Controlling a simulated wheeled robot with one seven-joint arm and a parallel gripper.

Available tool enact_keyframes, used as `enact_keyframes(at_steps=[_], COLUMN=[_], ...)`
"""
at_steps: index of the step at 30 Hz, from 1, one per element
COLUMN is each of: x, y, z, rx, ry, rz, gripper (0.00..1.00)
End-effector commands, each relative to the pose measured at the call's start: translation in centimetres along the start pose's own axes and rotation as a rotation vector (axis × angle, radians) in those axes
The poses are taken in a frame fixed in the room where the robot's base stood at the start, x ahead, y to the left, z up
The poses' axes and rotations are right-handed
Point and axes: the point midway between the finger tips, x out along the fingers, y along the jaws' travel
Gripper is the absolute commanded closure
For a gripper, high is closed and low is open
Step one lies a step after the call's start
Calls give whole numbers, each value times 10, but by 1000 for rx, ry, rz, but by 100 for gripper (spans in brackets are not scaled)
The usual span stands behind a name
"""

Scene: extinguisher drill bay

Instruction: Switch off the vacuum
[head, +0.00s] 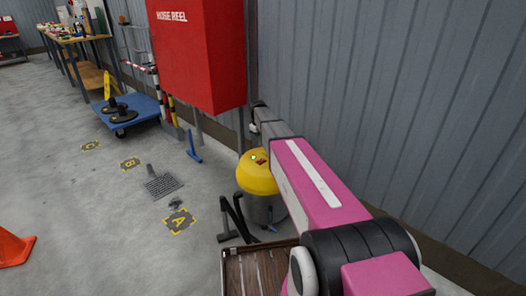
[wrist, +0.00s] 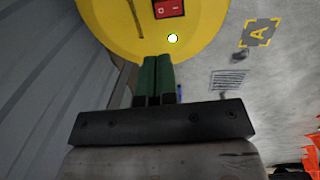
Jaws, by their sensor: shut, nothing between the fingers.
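The vacuum (head: 257,174) stands on the floor by the wall, with a yellow domed lid and a grey drum below. A red rocker switch (head: 262,161) sits on the lid beside a lit green lamp (head: 253,157).
A red hose reel cabinet (head: 197,55) hangs on the corrugated wall left of my arm. A brown slatted crate (head: 256,272) stands in front of the vacuum.

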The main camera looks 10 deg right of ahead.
Motion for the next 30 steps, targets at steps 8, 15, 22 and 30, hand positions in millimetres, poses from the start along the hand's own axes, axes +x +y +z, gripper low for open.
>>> enact_keyframes(at_steps=[8, 15, 22, 30], x=[43, 87, 121, 136], y=[0, 1, 0, 0], z=[0, -1, -1, 0], rx=[1, 1, 1, 1], ry=[-2, -1, 0, 0], rz=[-2, -1, 0, 0], gripper=[100, 100, 100, 100])
